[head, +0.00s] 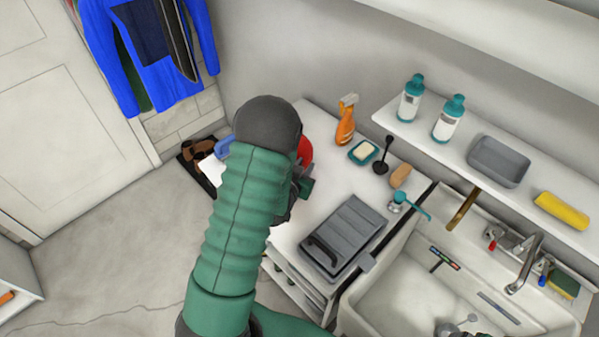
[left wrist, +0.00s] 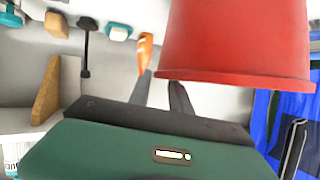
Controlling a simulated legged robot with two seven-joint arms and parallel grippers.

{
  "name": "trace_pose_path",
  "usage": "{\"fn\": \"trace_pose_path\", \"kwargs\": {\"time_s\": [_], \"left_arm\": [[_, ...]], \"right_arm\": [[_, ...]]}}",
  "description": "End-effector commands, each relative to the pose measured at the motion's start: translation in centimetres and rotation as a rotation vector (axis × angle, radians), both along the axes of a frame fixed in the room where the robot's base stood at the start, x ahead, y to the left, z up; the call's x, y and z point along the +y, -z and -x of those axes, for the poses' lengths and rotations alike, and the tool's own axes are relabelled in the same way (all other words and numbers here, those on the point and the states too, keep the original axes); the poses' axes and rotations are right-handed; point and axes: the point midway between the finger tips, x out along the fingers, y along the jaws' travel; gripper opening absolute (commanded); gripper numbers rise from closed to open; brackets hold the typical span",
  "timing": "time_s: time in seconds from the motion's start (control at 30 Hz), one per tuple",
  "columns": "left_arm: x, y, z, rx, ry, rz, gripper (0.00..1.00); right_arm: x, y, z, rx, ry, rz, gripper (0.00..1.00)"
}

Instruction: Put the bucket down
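The red bucket (head: 305,151) shows only as a sliver behind my left arm in the head view, at the back left of the white counter (head: 330,180). In the left wrist view the red bucket (left wrist: 238,40) is large at the top right, its rim edge low in the picture. My left gripper (left wrist: 163,80) shows two dark fingers with a gap between them, close beside the bucket's rim. One fingertip overlaps the rim edge in the picture; I cannot tell whether it touches. My arm hides most of the bucket and its base in the head view. My right gripper is not in view.
An orange spray bottle (head: 346,120), a soap dish (head: 363,152), a black plunger-like tool (head: 382,160) and a brush (head: 400,175) stand along the counter's back. A grey case (head: 340,235) lies at its front. A sink (head: 420,290) is at the right, below a shelf (head: 530,175).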

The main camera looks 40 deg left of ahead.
Motion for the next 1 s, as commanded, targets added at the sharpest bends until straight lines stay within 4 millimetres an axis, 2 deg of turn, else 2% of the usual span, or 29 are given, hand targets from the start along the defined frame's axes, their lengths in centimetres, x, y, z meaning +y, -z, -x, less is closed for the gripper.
{"fn": "trace_pose_path", "kwargs": {"time_s": [0.2,0.23,0.3,0.5,0.6,0.77,0.87,0.97,1.0], "left_arm": [[-1.6,-2.0,4.5,0.001,-0.002,0.000,0.24],[-1.7,-3.0,4.7,0.006,-0.002,0.001,0.24],[-2.0,-3.4,5.4,0.008,-0.001,0.002,0.24],[-2.9,-4.3,7.7,0.008,0.000,0.003,0.24],[-3.2,-4.5,8.5,0.006,-0.001,0.002,0.24],[-3.5,-4.4,9.0,0.007,0.000,0.002,0.24],[-4.4,-4.4,8.0,0.057,0.015,0.027,0.24],[-6.7,-5.0,6.5,0.182,0.047,0.082,0.24],[-8.0,-5.5,6.3,0.248,0.063,0.109,0.24]], "right_arm": [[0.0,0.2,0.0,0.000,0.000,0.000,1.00],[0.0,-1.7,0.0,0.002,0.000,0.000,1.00],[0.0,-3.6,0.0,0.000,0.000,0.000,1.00],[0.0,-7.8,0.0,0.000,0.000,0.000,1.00],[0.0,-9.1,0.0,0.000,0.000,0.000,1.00],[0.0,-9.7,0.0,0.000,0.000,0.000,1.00],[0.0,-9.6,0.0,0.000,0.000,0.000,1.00],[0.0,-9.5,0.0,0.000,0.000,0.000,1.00],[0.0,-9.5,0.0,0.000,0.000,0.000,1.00]]}}
